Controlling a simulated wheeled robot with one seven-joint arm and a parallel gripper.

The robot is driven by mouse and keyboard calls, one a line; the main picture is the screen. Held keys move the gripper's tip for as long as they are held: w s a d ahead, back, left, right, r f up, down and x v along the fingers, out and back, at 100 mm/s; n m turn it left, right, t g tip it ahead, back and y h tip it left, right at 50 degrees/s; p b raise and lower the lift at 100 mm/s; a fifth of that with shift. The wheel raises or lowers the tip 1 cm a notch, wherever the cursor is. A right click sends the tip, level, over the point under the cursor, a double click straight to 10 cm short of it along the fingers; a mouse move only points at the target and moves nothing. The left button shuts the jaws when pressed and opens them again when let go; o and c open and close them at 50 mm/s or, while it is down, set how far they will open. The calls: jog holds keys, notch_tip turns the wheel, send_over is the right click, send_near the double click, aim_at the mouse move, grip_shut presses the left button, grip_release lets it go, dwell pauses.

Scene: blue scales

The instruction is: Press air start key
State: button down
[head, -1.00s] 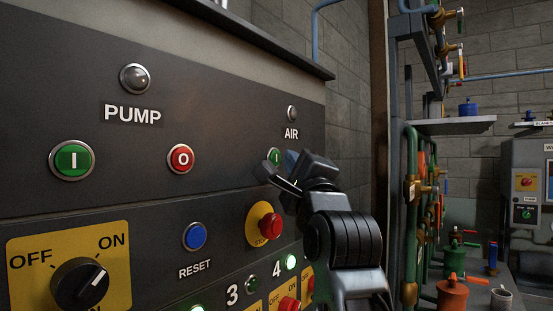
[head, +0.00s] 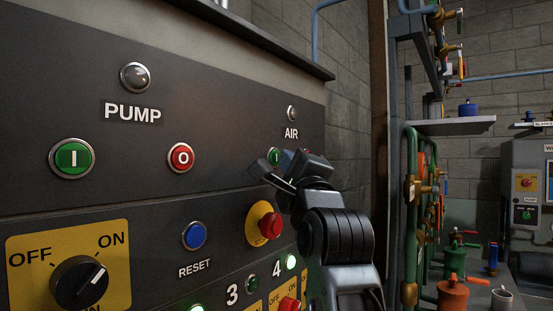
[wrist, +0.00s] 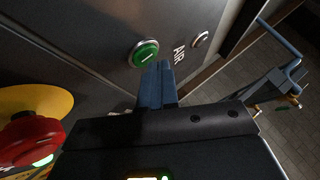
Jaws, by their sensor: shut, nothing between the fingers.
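The green AIR start key (head: 273,156), marked I, sits in a metal ring on the dark panel below the AIR label (head: 291,133). My gripper partly covers it in the head view. In the wrist view the key (wrist: 145,53) shows nearly whole, just beyond and slightly left of the fingertips. My gripper (head: 288,157) is shut and empty, in front of the panel near the key. Its blue fingers (wrist: 157,68) lie together in the wrist view. I cannot tell whether the tips touch the key, but it shows no clear sign of being pushed in.
A red stop button on a yellow plate (head: 252,222) is below my gripper; the red knob (wrist: 32,140) is close at left in the wrist view. PUMP keys (head: 72,158) and a blue RESET button (head: 195,235) lie left. Pipes (head: 411,200) stand right.

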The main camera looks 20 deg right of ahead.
jog(key=shift+w+a, duration=0.2)
jog(key=shift+w, duration=0.1)
dwell(0.7)
jog(key=shift+s+d, duration=0.45)
jog(key=shift+s, duration=0.2)
jog(key=shift+s+d, duration=0.75)
jog(key=shift+s, duration=0.25)
jog(key=shift+s+d, duration=0.7)
jog(key=shift+s, duration=0.3)
